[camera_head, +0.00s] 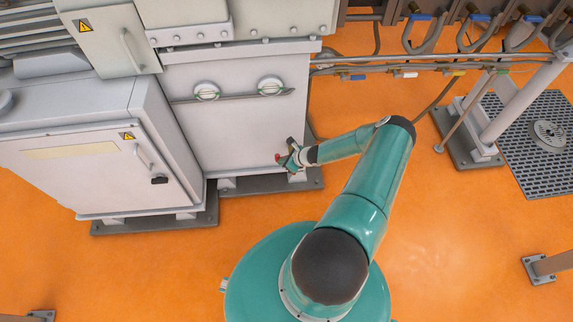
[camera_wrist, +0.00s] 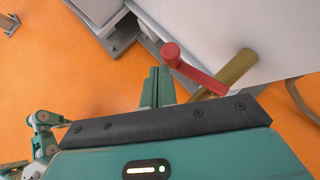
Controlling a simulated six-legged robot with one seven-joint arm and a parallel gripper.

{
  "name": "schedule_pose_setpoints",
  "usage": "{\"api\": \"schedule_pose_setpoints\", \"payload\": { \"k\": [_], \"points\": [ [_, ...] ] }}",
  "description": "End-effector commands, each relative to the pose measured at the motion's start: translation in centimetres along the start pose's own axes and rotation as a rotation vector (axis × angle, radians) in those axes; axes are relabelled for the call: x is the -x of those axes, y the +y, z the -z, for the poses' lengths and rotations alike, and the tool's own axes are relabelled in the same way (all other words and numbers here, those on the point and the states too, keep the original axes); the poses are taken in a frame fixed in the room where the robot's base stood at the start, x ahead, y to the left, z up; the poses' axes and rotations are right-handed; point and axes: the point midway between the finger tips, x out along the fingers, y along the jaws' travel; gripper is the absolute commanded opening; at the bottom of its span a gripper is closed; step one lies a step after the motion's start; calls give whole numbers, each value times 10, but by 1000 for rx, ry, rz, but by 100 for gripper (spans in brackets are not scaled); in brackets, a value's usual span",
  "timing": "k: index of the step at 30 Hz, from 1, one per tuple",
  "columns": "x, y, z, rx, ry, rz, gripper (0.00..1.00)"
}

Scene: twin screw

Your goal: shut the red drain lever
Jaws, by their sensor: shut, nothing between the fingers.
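The red drain lever (camera_wrist: 193,70) shows in the wrist view, with a rounded knob at its upper left end. Its other end meets a brass-coloured pipe (camera_wrist: 235,72) that comes out of the grey machine. My gripper (camera_wrist: 158,76) is shut and empty, with its fingertips just left of and below the lever's knob. Whether the fingers touch the lever I cannot tell. In the head view, my gripper (camera_head: 291,154) is at the lower right of the machine's front, and a small bit of the red lever (camera_head: 279,158) shows beside it.
The grey machine (camera_head: 235,130) stands on dark feet behind my gripper. A grey cabinet (camera_head: 90,165) stands to its left. A pipe post (camera_head: 515,105) and a dark floor grate (camera_head: 535,165) are at the right. The orange floor in front is mostly clear.

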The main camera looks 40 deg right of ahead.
Motion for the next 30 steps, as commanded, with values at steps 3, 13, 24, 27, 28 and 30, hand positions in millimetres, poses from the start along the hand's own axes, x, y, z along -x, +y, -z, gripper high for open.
{"api": "schedule_pose_setpoints", "payload": {
  "k": [3,13,24,27,28,30],
  "points": [
    [-7,-1,-7,8,0,-7,0],
    [-16,-4,-16,9,-1,-9,0],
    [-17,-4,-17,5,0,-7,0],
    [-17,-4,-17,5,0,-7,0],
    [-17,-4,-17,5,0,-6,0],
    [-17,-4,-17,5,0,-6,0]
  ]
}}
